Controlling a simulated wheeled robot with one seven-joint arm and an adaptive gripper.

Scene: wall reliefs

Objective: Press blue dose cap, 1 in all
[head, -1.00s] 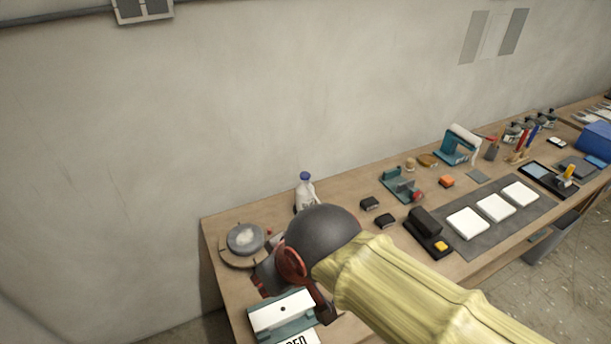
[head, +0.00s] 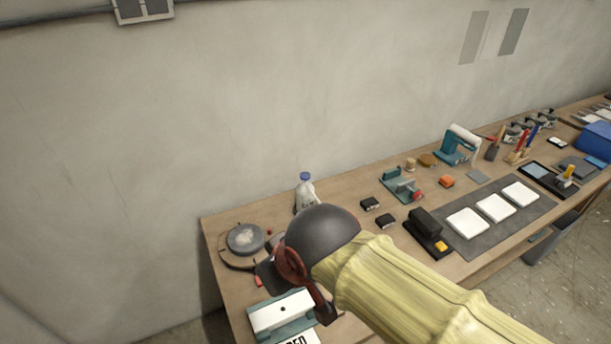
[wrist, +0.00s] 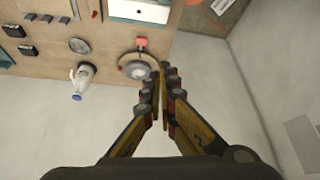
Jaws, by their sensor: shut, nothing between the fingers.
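A white bottle (head: 305,195) with a blue cap (head: 305,176) stands upright near the back left of the bench, close to the wall. In the wrist view the fingertips appear beside the round grey dish.
A round dish (head: 246,238) sits at the bench's left end. A white-topped teal device (head: 283,312) is in front of it. Two small black blocks (head: 370,204) lie right of the bottle. White pads (head: 467,223) lie on a grey mat further right.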

